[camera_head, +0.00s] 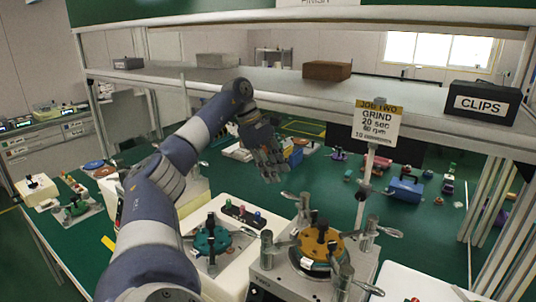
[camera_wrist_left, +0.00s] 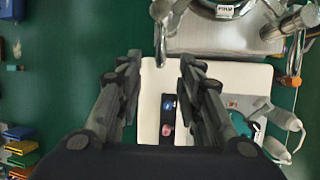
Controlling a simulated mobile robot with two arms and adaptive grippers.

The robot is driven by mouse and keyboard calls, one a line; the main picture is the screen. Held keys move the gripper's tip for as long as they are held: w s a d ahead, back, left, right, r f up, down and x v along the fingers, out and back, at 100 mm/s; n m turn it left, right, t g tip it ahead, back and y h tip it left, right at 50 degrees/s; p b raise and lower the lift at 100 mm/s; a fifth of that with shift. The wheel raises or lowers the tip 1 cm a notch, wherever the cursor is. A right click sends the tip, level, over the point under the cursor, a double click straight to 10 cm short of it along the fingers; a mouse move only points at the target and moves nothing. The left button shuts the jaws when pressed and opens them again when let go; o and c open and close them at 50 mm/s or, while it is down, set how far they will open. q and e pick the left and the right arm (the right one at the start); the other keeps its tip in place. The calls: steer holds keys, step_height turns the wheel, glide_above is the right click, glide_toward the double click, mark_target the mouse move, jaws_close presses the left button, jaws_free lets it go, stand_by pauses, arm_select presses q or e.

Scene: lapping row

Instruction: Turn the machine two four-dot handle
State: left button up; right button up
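My left gripper (camera_head: 268,168) hangs above the green table, behind the machines, its fingers pointing down. In the left wrist view (camera_wrist_left: 159,62) its two fingers are spread with nothing between them. A machine with an orange top (camera_head: 320,240) stands at the front, with several metal lever handles around it, among them one at its back left (camera_head: 290,196) and one at its right (camera_head: 390,232). In the left wrist view a metal handle (camera_wrist_left: 162,35) lies just beyond the fingertips, apart from them. Dot marks and machine numbers are too small to read. My right gripper is not in view.
A "JOB TWO" sign (camera_head: 377,122) stands on a post behind the orange-topped machine. An overhead shelf (camera_head: 290,86) crosses above. A blue box (camera_head: 405,190) lies at the right.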

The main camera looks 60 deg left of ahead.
arm_select(q)
steer(key=shift+v, duration=2.8)
steer(key=shift+f, duration=0.1)
